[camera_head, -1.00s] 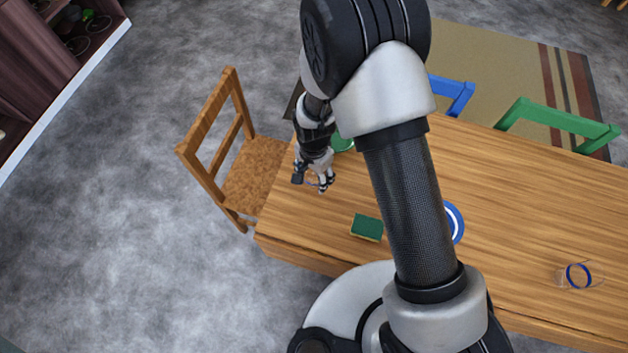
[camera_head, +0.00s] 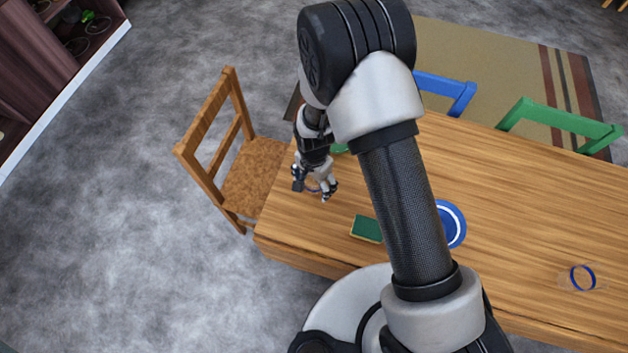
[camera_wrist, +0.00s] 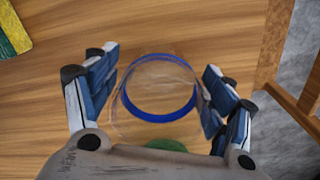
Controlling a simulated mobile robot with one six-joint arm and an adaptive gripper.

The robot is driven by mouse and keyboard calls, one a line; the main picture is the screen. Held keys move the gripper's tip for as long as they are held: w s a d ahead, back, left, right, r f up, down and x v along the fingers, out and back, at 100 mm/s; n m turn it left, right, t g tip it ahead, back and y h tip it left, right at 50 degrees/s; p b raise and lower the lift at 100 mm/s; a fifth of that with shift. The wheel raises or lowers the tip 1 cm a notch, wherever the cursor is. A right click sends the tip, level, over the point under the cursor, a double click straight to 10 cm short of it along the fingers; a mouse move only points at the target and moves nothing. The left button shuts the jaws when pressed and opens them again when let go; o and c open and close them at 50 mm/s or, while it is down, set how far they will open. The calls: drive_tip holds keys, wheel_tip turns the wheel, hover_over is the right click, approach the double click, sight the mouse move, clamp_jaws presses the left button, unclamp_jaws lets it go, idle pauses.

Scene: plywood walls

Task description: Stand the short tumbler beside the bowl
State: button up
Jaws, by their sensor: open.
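A clear tumbler with a blue band (camera_wrist: 160,118) stands between the fingers of my gripper (camera_wrist: 160,80) in the wrist view. The fingers are open on either side of it; firm contact is not visible. In the head view my gripper (camera_head: 313,189) is low over the table's left end, largely covering that tumbler. A blue round dish with a white ring (camera_head: 455,224), perhaps the bowl, is partly hidden by my arm. A green round thing (camera_head: 340,149) behind my gripper is mostly hidden; it may also be a bowl. Another clear glass with a blue band (camera_head: 582,278) is at the right.
A green and yellow sponge (camera_head: 366,229) lies between my gripper and the blue dish. The wooden table (camera_head: 520,215) has clear room right of the dish. A wooden chair (camera_head: 228,150) is at the left end; blue (camera_head: 447,90) and green (camera_head: 560,122) chairs line the far side.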

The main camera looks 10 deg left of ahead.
wheel_tip(320, 180, up, 12)
drive_tip(key=p, duration=0.3)
drive_tip(key=shift+r+p, duration=0.15)
drive_tip(key=shift+p, duration=0.2)
drive_tip(key=d+r+n+t, duration=0.1)
drive_tip(key=d+r, duration=0.5)
drive_tip(key=r, duration=0.4)
drive_tip(key=d+r+n+t, duration=0.1)
drive_tip(key=d+r, duration=0.4)
drive_tip(key=r, duration=0.5)
drive_tip(key=s+d+r+n+t, duration=0.2)
drive_tip(key=s+d+r+n, duration=0.1)
drive_tip(key=s+d+r, duration=0.9)
drive_tip(key=s, duration=0.2)
drive_tip(key=shift+s+d+t, duration=0.3)
drive_tip(key=shift+s+d, duration=0.1)
drive_tip(key=shift+f, duration=0.1)
